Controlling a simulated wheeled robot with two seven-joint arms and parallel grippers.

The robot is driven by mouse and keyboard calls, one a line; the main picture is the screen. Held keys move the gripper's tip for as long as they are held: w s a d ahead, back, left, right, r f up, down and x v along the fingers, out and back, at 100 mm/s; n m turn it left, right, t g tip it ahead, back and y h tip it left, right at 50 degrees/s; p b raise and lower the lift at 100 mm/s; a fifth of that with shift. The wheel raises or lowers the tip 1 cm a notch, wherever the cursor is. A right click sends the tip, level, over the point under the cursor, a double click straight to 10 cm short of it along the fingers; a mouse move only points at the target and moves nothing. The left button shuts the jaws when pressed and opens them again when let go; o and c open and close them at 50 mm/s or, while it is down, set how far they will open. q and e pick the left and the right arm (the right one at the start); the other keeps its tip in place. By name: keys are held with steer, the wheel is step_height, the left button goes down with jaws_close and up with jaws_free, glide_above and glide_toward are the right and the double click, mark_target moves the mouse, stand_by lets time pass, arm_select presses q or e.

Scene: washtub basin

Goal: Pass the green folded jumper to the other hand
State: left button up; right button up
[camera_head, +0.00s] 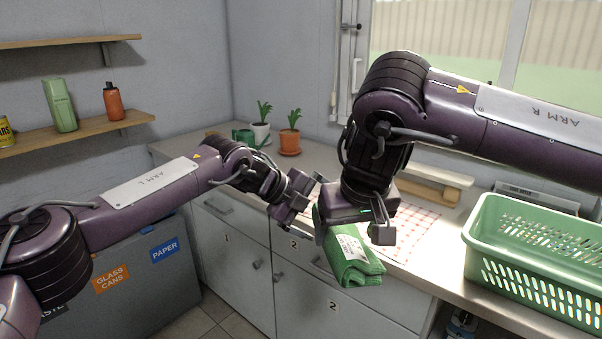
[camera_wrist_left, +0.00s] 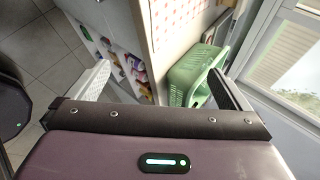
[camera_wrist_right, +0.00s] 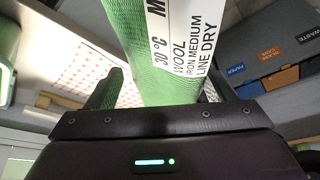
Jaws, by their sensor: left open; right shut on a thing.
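The green folded jumper (camera_head: 358,270) hangs below my right gripper (camera_head: 352,226) in the head view, over the front edge of the counter. My right gripper is shut on it. The jumper (camera_wrist_right: 130,40) fills the middle of the right wrist view between the fingers, with a white care label on its side. My left gripper (camera_head: 303,199) is open and empty, just left of the jumper and close to it. Whether they touch cannot be told. The left wrist view shows the open fingers of my left gripper (camera_wrist_left: 165,85) wide apart.
A green slotted basket (camera_head: 490,250) stands on the counter at the right. A red-checked cloth (camera_head: 418,225) lies behind the jumper. Potted plants (camera_head: 289,142) stand at the back. Cabinets (camera_head: 235,255) are below, and grey recycling bins (camera_head: 140,275) stand at the left.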

arm_select(q)
steer(key=s+a+r+m+g+y, duration=0.2)
steer(key=s+a+r+m+y, duration=0.15)
steer(key=s+r, duration=1)
arm_select(e)
steer(key=shift+s, duration=0.1)
arm_select(q)
steer(key=x, duration=0.3)
steer(key=w+x, duration=0.1)
steer(key=x, duration=0.7)
steer(key=shift+w+d+r, duration=0.15)
steer(key=shift+w, duration=0.2)
steer(key=c, duration=0.9)
arm_select(e)
steer(key=shift+d, duration=0.1)
arm_select(q)
steer(key=shift+c, duration=0.9)
arm_select(e)
steer(key=o, duration=1)
steer(key=shift+r, duration=0.1)
steer(key=shift+o, duration=1)
